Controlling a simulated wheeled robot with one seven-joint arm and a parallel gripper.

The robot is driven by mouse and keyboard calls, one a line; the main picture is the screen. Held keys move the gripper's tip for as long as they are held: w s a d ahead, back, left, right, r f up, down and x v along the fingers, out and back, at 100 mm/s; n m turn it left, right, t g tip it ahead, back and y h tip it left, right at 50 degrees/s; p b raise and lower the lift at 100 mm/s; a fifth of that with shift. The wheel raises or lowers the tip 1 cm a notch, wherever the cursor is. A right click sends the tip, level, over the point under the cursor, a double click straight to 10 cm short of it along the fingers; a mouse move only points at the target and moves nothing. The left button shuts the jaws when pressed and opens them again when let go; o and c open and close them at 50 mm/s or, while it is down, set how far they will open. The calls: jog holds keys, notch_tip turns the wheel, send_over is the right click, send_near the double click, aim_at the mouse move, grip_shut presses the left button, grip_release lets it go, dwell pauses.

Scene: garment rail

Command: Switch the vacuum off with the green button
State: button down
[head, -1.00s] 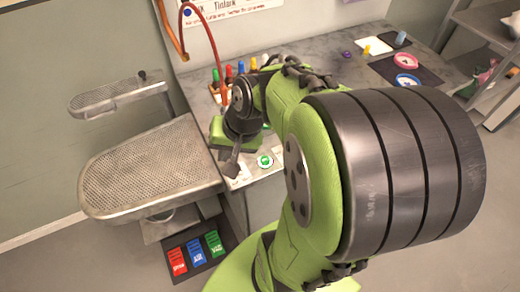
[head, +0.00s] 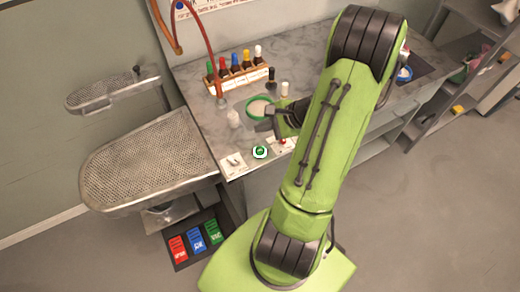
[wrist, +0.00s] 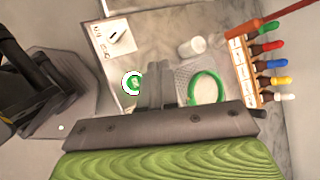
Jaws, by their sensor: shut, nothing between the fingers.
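The green button (head: 260,152) sits in a white round surround at the front edge of the grey worktop, right of the ironing board. It also shows in the wrist view (wrist: 133,83), just left of my fingertips. My gripper (head: 268,119) is shut and empty. It is above the worktop, a little behind and right of the button in the head view. In the wrist view my gripper (wrist: 157,98) points down past the button, apart from it as far as I can tell.
A perforated ironing board (head: 150,165) stands left of the worktop. A white switch plate (head: 233,162) is left of the button. A green-rimmed dish (head: 260,107) and a rack of coloured bottles (head: 240,76) lie behind. Red, blue and green pedals (head: 196,240) are on the floor.

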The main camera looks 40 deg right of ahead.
aim_at(263, 152)
notch_tip(263, 152, down, 9)
jog(key=b, duration=0.7)
jog(key=shift+r, duration=0.15)
dwell(1.4)
jog(key=shift+f+b, duration=0.4)
jog(key=shift+b, duration=0.05)
jog(key=shift+f+b, duration=0.3)
jog(key=shift+f, duration=0.1)
dwell(0.4)
jog(key=shift+r+p, duration=0.85)
notch_tip(263, 152, up, 5)
jog(key=p, duration=0.5)
jog(key=shift+r, duration=0.1)
